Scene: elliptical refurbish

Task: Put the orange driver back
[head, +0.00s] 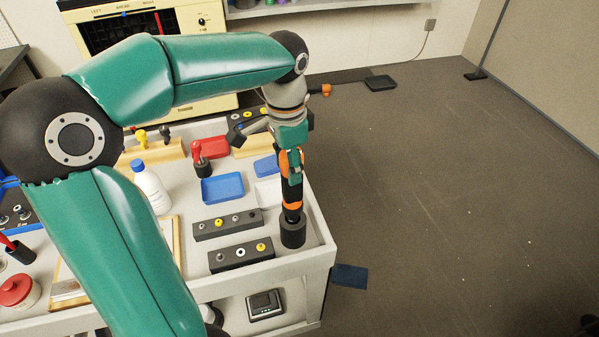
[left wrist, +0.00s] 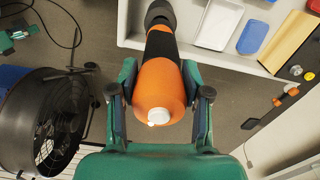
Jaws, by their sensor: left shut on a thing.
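The orange driver (head: 291,195) has an orange and black handle and stands nearly upright at the right front corner of the cart. My left gripper (head: 291,168) is shut on the upper part of its handle. In the left wrist view the driver (left wrist: 162,82) lies between the two fingers, with its white end cap towards the camera. Its lower end meets the top of a dark round holder (head: 293,232), which also shows in the left wrist view (left wrist: 159,12). The shaft is hidden, and I cannot tell how deep it sits. My right gripper is not in view.
Two dark blocks with fittings (head: 228,224) (head: 241,255) stand left of the holder. Blue tray (head: 222,187), red tray (head: 214,147) and white bottle (head: 152,188) are further left. A red-handled driver (head: 198,153) stands behind. Floor to the right is mostly clear.

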